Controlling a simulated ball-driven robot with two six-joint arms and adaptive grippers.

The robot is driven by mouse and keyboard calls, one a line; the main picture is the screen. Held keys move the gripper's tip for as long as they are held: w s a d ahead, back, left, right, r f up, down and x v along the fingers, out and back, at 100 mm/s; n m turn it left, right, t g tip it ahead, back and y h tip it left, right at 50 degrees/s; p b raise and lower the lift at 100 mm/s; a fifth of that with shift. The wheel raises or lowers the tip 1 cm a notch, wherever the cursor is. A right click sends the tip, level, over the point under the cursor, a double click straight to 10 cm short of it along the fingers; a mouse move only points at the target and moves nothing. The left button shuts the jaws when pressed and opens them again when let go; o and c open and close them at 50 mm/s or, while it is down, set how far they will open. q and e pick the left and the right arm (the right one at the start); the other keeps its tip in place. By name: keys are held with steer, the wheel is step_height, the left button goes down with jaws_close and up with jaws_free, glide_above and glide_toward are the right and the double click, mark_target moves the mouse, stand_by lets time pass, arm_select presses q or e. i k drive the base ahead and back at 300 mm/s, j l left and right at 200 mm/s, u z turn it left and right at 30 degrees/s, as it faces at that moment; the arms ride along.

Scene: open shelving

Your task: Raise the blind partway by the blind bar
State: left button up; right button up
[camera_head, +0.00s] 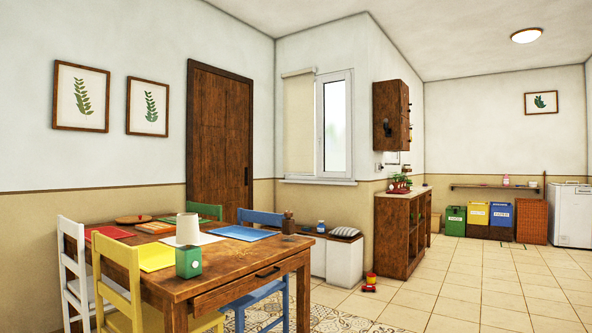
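A cream roller blind (299,125) hangs over the left part of the window on the far wall. It reaches from the roller at the top down close to the sill. Its bottom bar is too small to make out clearly at this distance. The right window pane (335,125) has a white frame and is uncovered. Neither of my grippers is in view, so nothing shows about what they hold.
A wooden table (236,264) with coloured chairs stands at the front left. A white bench cabinet (344,262) with a cushion stands below the window. A wooden counter (391,235) is right of it. A small red toy (370,282) lies on the floor. Tiled floor (470,285) is clear at right.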

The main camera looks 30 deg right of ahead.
mark_target(301, 165)
steer(key=i+l+z, duration=0.6)
steer(key=i+z, duration=0.75)
steer(key=i+j+z, duration=0.15)
steer(key=i+z, duration=0.35)
steer(key=i+l, duration=0.2)
steer(key=i, duration=1.05)
steer(key=i+l+z, duration=0.1)
steer(key=i, duration=1.2)
steer(key=i+j+u, duration=0.2)
steer(key=i+u, duration=0.65)
steer(key=i, duration=0.2)
steer(key=i+l+u, duration=0.15)
steer(key=i+u, duration=0.25)
steer(key=i+l+u, duration=0.45)
steer(key=i, duration=0.15)
